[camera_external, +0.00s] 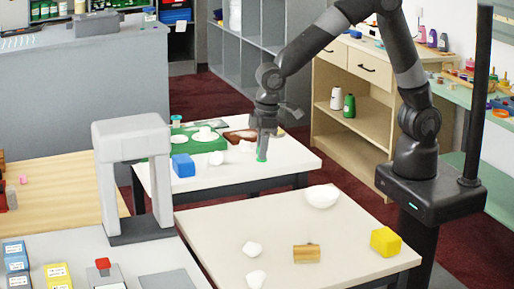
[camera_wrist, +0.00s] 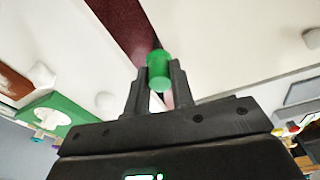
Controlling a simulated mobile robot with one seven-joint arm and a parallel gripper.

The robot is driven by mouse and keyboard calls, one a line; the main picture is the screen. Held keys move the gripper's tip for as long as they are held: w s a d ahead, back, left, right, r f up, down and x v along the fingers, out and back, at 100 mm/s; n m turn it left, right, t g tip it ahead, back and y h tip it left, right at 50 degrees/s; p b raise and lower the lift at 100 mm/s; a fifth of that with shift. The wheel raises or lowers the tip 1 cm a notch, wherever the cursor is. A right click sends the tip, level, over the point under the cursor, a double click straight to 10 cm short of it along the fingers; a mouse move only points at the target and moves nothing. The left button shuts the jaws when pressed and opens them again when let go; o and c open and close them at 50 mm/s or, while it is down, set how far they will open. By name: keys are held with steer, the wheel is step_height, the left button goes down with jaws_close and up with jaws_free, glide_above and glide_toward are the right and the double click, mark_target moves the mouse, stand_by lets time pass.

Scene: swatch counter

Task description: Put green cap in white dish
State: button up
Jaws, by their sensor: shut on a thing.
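The green cap (camera_external: 262,156) is between the fingertips of my gripper (camera_external: 263,146), above the far white table near its front edge. In the wrist view my gripper (camera_wrist: 157,88) is shut on the green cap (camera_wrist: 159,68), which sticks out past the fingertips. The white dish (camera_external: 322,196) is a shallow round bowl on the near white table, to the right of and nearer the camera than my gripper. It looks empty, though its inside is small in view. I cannot tell whether the pale shape at the wrist view's right edge is the dish.
A blue block (camera_external: 183,165) and a green tray (camera_external: 160,142) are on the far table. A gap separates the two tables.

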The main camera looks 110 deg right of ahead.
glide_above(323, 187)
steer(key=w+a, duration=0.3)
steer(key=a, duration=0.1)
steer(key=shift+s+f, duration=0.15)
steer(key=shift+f, duration=2.6)
steer(key=shift+s+f, duration=0.15)
steer(key=shift+f, duration=2.55)
steer(key=o, duration=1)
steer(key=shift+r, duration=3.5)
